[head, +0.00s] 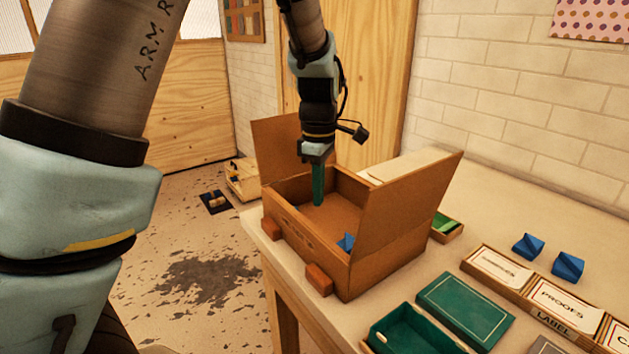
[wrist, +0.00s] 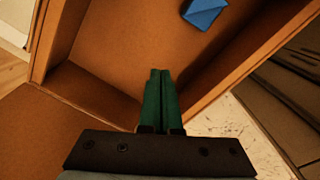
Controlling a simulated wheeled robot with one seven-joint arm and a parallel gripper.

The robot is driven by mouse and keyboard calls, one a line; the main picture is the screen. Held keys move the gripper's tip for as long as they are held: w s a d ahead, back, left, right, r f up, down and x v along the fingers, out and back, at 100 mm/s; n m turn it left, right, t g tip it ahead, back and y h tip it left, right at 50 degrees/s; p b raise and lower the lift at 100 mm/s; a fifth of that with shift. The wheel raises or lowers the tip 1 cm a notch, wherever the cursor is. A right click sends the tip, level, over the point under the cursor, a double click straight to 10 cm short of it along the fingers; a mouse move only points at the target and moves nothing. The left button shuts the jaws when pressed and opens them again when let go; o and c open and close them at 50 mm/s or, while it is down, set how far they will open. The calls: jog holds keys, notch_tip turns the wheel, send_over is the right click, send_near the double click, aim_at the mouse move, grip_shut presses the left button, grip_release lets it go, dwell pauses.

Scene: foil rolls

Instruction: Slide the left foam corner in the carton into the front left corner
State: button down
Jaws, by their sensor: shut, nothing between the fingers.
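The open brown carton (head: 385,262) stands on the table with flaps raised. A blue foam corner (head: 346,242) lies inside it, partly hidden by the near wall in the head view. In the wrist view the blue foam corner (wrist: 204,12) sits on the carton floor (wrist: 125,45) near the top edge of the picture. My gripper (head: 318,203) points down into the carton with its green fingers together and empty. In the wrist view the fingertips (wrist: 159,72) are apart from the foam corner, with bare cardboard between them.
Two blue foam pieces (head: 528,246) (head: 568,265) lie on the table at the right. Wooden blocks (head: 319,280) sit against the carton's outside. A green box (head: 410,335), its lid (head: 465,308) and labelled trays (head: 497,267) occupy the table's right front. The raised right flap (head: 408,208) stands tall beside my gripper.

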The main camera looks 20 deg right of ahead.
notch_tip(320, 180, down, 6)
jog(key=shift+r+p, duration=0.2)
jog(key=shift+p, duration=0.2)
jog(key=shift+w+a+r+p, duration=0.1)
jog(key=shift+w+a+p, duration=0.35)
jog(key=shift+w+a, duration=0.95)
jog(key=shift+w, duration=0.05)
